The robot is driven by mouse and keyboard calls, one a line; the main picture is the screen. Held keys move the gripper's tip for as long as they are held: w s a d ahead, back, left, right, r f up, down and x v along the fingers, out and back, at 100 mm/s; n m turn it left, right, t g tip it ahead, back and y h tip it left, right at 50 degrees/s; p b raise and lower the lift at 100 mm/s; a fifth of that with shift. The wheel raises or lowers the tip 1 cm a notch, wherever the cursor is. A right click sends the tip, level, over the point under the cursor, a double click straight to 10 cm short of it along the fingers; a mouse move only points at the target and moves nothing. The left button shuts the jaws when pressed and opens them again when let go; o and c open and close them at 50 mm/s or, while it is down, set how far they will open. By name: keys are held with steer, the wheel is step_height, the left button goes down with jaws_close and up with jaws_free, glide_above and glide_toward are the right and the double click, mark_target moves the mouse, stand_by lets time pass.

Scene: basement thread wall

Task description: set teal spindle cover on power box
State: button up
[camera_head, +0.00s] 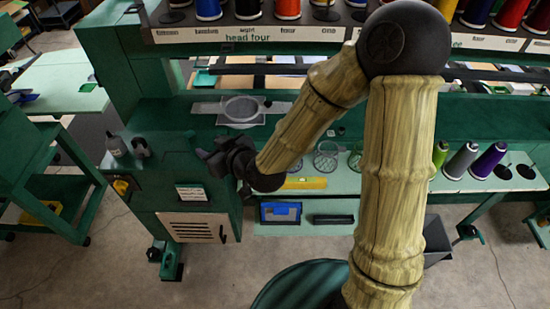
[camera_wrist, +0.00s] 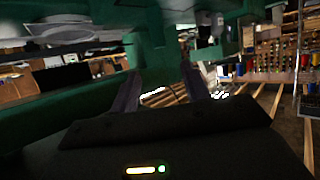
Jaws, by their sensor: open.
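The power box (camera_head: 170,205) is the green cabinet at the left end of the machine, with a yellow switch, a white label and a vented panel on its front. My gripper (camera_head: 209,156) is in front of and above the box's right side in the head view. In the wrist view my gripper (camera_wrist: 161,92) shows two dark fingers spread apart, with nothing between them. I cannot pick out the teal spindle cover for certain in either view.
A grey bottle (camera_head: 116,146) and a dark curved holder (camera_head: 140,147) stand on the box's left part. A round grey hoop (camera_head: 242,110) lies behind my gripper. Thread cones (camera_head: 461,160) stand on the right shelf. A green cart (camera_head: 45,165) is at left, with open floor between.

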steer(key=s+d+f+m+g+h, duration=0.2)
steer(key=d+h, duration=0.2)
steer(key=d, duration=0.5)
steer(key=s+d+f+m+g+h, duration=0.2)
steer(key=s+d+m+g+h, duration=0.1)
steer(key=d, duration=0.7)
steer(key=s+d+r+m+g+h, duration=0.1)
steer(key=s+d+m+g, duration=0.1)
steer(key=s+d, duration=0.4)
steer(key=shift+s+d+r+m+g+h, duration=0.25)
steer(key=shift+d+r+m+g+h, duration=0.1)
steer(key=shift+d+m, duration=0.3)
